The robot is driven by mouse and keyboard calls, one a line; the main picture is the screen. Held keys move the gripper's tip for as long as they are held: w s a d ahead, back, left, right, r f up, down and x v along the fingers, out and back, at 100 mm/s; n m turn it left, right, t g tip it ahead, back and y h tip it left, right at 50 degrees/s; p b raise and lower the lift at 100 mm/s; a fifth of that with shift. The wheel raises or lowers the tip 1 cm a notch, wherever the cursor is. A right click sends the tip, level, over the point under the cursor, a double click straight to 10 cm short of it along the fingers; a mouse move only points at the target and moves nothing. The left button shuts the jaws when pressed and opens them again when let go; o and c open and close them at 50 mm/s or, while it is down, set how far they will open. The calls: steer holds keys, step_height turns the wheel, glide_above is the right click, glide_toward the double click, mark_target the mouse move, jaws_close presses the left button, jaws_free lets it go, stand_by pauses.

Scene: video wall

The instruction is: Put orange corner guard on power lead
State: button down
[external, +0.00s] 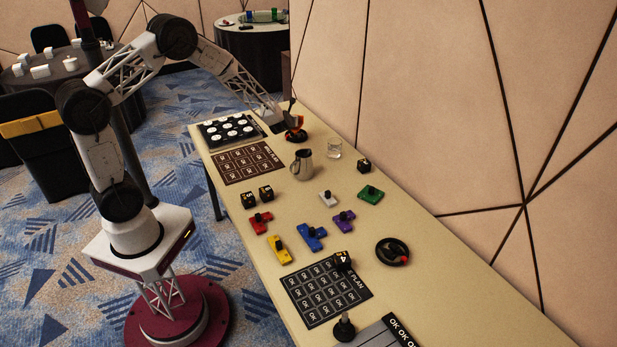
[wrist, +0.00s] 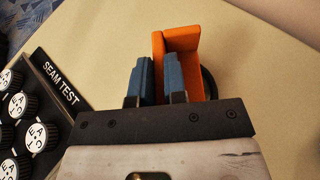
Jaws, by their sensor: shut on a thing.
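The orange corner guard (external: 295,122) is at the far end of the table in the external view. In the wrist view the guard (wrist: 182,42) stands with one wall between my blue fingers. My gripper (wrist: 158,80) is shut on that wall; it also shows in the external view (external: 291,112). A dark coil, apparently the power lead (external: 297,136), lies directly below the guard. In the wrist view a dark curve of it (wrist: 210,84) shows past the guard's right side. Whether the guard touches the coil is unclear.
A black panel marked SEAM TEST (wrist: 57,78) with several knobs is left of my gripper. A metal jug (external: 302,165) and a glass (external: 334,148) stand nearby. Coloured blocks and a black ring with a red part (external: 392,252) lie farther along the table.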

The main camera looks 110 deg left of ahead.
steer(key=shift+f, duration=1.5)
steer(key=shift+f, duration=0.1)
steer(key=c, duration=1.2)
jaws_free()
steer(key=shift+o, duration=0.2)
steer(key=shift+d+r, duration=0.1)
steer(key=shift+r, duration=0.1)
steer(key=shift+d+r, duration=0.2)
steer(key=shift+d, duration=0.3)
steer(key=v, duration=1)
steer(key=shift+d, duration=0.35)
steer(key=shift+r, duration=0.1)
